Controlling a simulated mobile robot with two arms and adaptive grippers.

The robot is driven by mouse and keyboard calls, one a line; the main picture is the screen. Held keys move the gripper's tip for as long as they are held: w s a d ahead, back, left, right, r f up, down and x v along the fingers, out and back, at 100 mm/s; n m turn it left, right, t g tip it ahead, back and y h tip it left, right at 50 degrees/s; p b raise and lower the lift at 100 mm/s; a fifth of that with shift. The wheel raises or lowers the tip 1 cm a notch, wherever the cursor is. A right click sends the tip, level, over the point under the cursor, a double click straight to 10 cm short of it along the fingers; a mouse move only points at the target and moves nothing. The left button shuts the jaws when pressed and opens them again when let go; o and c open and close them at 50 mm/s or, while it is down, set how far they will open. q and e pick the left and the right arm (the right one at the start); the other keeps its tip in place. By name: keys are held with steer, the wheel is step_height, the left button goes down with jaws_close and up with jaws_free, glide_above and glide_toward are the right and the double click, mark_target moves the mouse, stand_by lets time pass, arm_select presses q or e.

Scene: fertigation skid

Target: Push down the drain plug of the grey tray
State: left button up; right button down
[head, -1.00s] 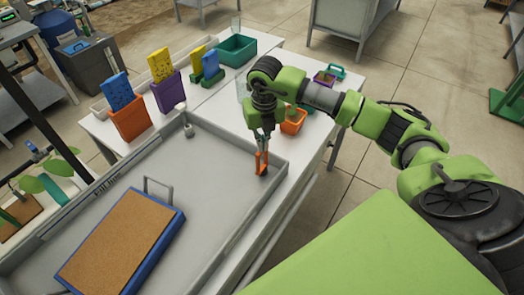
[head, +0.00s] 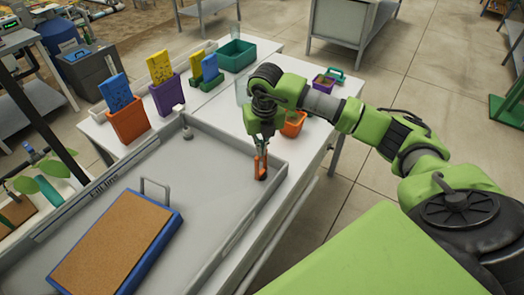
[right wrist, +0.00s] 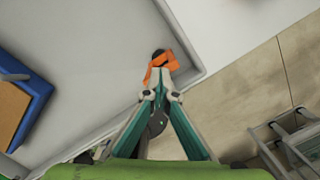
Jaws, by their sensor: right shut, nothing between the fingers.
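The grey tray (head: 222,150) lies on the white bench. In its right-hand corner is an orange piece with a dark round part (head: 261,167), which I take for the drain plug; it also shows in the right wrist view (right wrist: 161,66). My right gripper (head: 264,152) points down over this corner, fingers together and empty. In the right wrist view its fingertips (right wrist: 158,78) overlap the orange piece and hide part of it; I cannot tell whether they touch. How far the plug is sunk cannot be seen. My left gripper is out of view.
A blue-framed brown pad with a handle (head: 115,245) lies in the tray. A pale upright fitting (head: 187,132) stands at the tray's far corner. Orange (head: 129,122) and purple (head: 167,95) holders stand behind. An orange container (head: 293,124) is close behind my right arm.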

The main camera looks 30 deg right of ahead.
steer(key=shift+g, duration=0.3)
steer(key=s, duration=0.1)
steer(key=s+f, duration=0.1)
steer(key=s+a+p, duration=0.1)
steer(key=shift+s+f, duration=0.2)
steer(key=shift+f, duration=0.2)
steer(key=shift+a, duration=0.1)
step_height(320, 180, up, 13)
steer(key=shift+s+f, duration=0.15)
steer(key=shift+s, duration=0.3)
steer(key=shift+a, duration=0.1)
